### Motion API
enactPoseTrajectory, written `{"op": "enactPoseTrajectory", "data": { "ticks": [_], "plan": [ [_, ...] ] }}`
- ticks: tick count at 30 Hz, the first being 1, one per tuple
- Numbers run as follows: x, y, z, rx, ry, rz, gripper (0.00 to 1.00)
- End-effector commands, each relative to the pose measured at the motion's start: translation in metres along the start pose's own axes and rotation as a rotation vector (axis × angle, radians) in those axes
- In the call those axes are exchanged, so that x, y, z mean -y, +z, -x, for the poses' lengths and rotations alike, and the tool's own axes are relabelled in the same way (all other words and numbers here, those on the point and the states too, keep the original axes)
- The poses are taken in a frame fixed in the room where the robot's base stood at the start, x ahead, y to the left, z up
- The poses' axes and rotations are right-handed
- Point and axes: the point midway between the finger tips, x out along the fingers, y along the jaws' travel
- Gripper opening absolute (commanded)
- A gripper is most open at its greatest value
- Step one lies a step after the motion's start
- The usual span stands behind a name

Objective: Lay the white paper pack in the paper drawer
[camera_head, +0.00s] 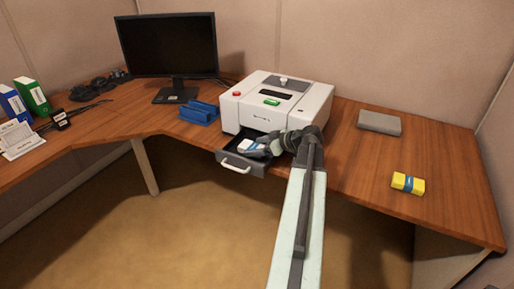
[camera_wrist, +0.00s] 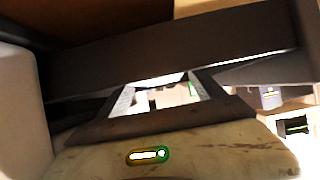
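The white paper pack (camera_head: 246,145), with a blue band, is in the head view inside the outline of the open paper drawer (camera_head: 237,167). The drawer is dark grey with a pale handle and is pulled out from the front of the white printer (camera_head: 262,118). My gripper (camera_head: 258,150) reaches in from the right, right at the pack, and hides part of it and of the drawer. I cannot tell whether the pack rests on the drawer floor or is held. The wrist view is dark and close, and does not clearly show the fingertips or the pack.
A yellow pack (camera_head: 408,184) with a blue band and a grey flat box (camera_head: 379,123) lie on the desk at the right. A blue tray (camera_head: 199,112) stands left of the printer, near a monitor (camera_head: 168,50). The desk right of my arm is mostly clear.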

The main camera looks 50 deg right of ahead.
Motion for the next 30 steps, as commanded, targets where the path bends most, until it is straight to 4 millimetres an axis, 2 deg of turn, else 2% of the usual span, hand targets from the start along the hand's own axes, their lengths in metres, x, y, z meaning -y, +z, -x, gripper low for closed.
{"op": "enactPoseTrajectory", "data": {
  "ticks": [9, 11, 21, 25, 30],
  "plan": [
    [0.0, -0.005, 0.005, 0.0, 0.001, -0.001, 0.78],
    [0.0, -0.006, 0.016, 0.0, 0.003, -0.001, 0.78],
    [-0.001, -0.007, 0.099, 0.0, 0.004, -0.002, 0.78],
    [-0.001, -0.005, 0.116, 0.0, 0.003, -0.002, 0.78],
    [0.0, -0.003, 0.123, 0.0, 0.001, -0.001, 0.78]
  ]
}}
